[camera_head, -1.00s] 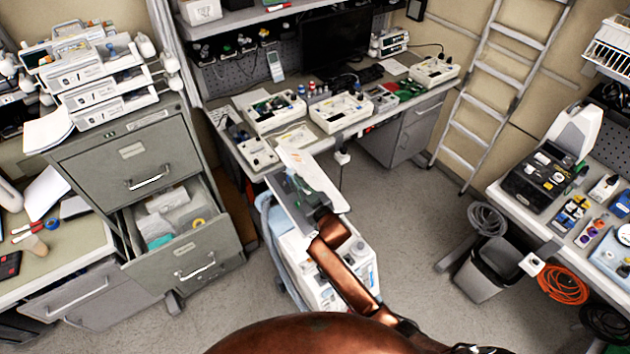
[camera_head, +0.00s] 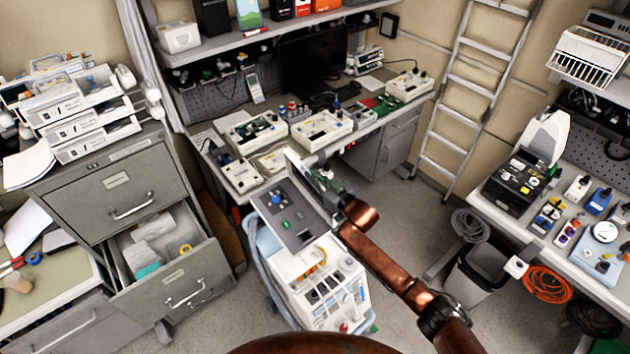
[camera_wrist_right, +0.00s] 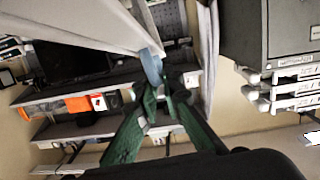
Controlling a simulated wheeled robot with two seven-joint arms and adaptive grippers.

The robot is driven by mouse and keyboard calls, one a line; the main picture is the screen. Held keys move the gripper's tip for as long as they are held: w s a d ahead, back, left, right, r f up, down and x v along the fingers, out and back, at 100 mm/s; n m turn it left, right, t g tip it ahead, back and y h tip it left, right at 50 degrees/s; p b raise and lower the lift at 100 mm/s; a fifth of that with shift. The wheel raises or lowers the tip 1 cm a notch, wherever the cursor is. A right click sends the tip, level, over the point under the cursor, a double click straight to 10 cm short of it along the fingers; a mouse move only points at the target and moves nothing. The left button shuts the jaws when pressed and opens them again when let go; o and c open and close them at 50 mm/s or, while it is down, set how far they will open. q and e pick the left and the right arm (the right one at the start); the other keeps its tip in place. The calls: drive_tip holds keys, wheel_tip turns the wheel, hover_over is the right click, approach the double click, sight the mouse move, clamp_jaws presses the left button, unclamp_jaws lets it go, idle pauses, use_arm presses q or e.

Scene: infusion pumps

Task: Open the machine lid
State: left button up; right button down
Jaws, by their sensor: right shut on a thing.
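The machine (camera_head: 335,290) is a white wheeled unit in the middle of the head view. Its lid (camera_head: 303,172) stands raised along the far right edge, seen nearly edge-on. The grey inner panel (camera_head: 292,222) under it lies bare, with a blue and a green part on it. My right gripper (camera_head: 322,182) reaches in from the right and is at the lid, its tips partly hidden. In the right wrist view its green fingers (camera_wrist_right: 157,88) are closed on a thin edge, with a pale panel beyond. My left gripper is not in view.
A workbench (camera_head: 270,178) with several open devices stands close behind the machine. A cabinet (camera_head: 120,190) with an open drawer (camera_head: 185,280) is at left. A waste bin (camera_head: 478,275) and a second bench (camera_head: 560,235) are at right. Clear floor (camera_head: 405,215) lies between.

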drive_tip(key=shift+w+d+f, duration=0.15)
drive_tip(key=shift+w+d, duration=0.05)
drive_tip(key=shift+d, duration=0.1)
drive_tip(key=c, duration=2.1)
unclamp_jaws()
drive_tip(key=shift+a, duration=0.1)
drive_tip(key=shift+s+d, duration=0.35)
drive_tip(key=v, duration=1.1)
drive_tip(key=shift+s+r, duration=0.1)
drive_tip(key=shift+r, duration=0.1)
